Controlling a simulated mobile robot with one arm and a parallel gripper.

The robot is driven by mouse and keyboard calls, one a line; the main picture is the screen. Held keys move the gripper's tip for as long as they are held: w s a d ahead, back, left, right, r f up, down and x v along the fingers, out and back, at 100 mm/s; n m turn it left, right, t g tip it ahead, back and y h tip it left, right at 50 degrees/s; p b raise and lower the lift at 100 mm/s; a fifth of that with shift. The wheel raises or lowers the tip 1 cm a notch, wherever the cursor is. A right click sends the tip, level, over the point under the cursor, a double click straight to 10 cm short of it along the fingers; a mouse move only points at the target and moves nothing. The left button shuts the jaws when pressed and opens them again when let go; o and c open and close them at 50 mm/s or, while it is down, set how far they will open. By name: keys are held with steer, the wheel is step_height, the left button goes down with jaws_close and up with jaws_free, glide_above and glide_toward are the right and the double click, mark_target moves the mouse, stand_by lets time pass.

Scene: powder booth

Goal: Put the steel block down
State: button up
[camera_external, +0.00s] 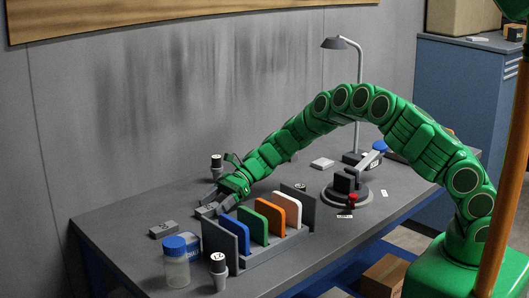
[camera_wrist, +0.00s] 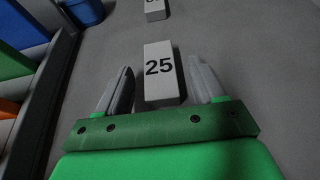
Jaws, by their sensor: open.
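The steel block (camera_wrist: 160,75) is a light grey block marked 25. In the wrist view it lies on the grey table between the two fingers of my gripper (camera_wrist: 163,88), with a gap on each side. My gripper is open. In the external view my gripper (camera_external: 214,199) is low over the table behind the colour rack, and the block (camera_external: 206,211) shows at its fingertips, partly covered. A second grey block (camera_external: 163,230) lies further left; a marked block (camera_wrist: 155,9) also shows at the top of the wrist view.
A rack with blue, green, orange and white (camera_external: 287,208) plates stands close in front of my gripper. Blue-lidded jars (camera_external: 177,268) and a small labelled cylinder (camera_external: 218,271) stand at the front left. Another cylinder (camera_external: 217,165) stands behind. A clamp fixture (camera_external: 348,187) and lamp (camera_external: 335,43) stand to the right.

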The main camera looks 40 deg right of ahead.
steer(key=v, duration=1.2)
steer(key=shift+r, duration=0.15)
